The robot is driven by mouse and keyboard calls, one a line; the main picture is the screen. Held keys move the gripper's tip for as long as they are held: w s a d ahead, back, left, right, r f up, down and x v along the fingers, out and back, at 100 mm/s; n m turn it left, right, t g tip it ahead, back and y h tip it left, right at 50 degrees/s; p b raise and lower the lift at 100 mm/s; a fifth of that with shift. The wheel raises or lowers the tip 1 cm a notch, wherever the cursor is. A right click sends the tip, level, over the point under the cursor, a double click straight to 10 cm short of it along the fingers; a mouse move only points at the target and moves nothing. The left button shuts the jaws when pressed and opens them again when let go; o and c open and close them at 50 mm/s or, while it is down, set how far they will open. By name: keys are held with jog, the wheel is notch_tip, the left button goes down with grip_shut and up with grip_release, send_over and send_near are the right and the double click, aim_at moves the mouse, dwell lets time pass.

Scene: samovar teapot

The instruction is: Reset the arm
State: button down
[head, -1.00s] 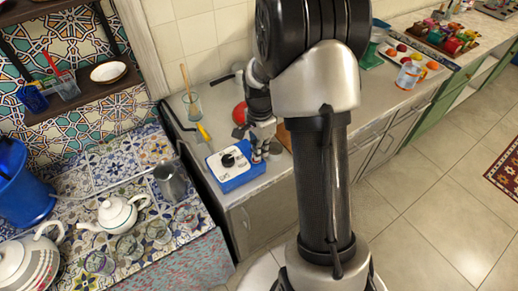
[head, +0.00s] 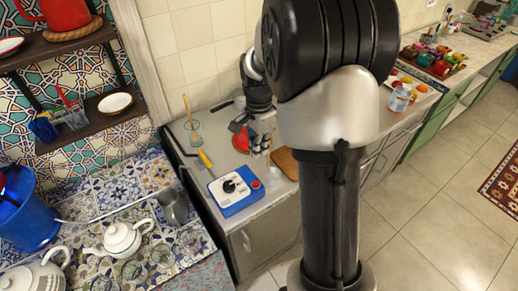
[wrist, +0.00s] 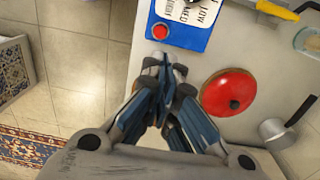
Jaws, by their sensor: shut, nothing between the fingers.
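My gripper (head: 259,148) is shut and empty over the counter, above and behind the blue and white control box (head: 236,190). In the wrist view my gripper (wrist: 165,68) points toward the box (wrist: 188,22), with its fingers together just short of the box's red button (wrist: 160,31). The box has a black dial (head: 229,186) and a red button (head: 255,184); the fingers look apart from it. My arm hides part of the counter in the head view.
A red lid (wrist: 229,92) and a small metal pot (wrist: 280,131) lie near the gripper. A white teapot (head: 121,239) and a metal mug (head: 173,206) sit on the tiled surface.

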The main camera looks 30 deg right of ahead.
jog(key=s+a+r+n+t, duration=0.3)
jog(key=s+a+r+n, duration=0.8)
jog(key=s+r, duration=0.25)
jog(key=s+a+n+t, duration=0.1)
jog(key=s+a+n, duration=0.3)
jog(key=s+n, duration=0.2)
jog(key=shift+s+r+n+t, duration=0.3)
jog(key=shift+s+t, duration=0.1)
jog(key=shift+s, duration=0.4)
dwell(0.9)
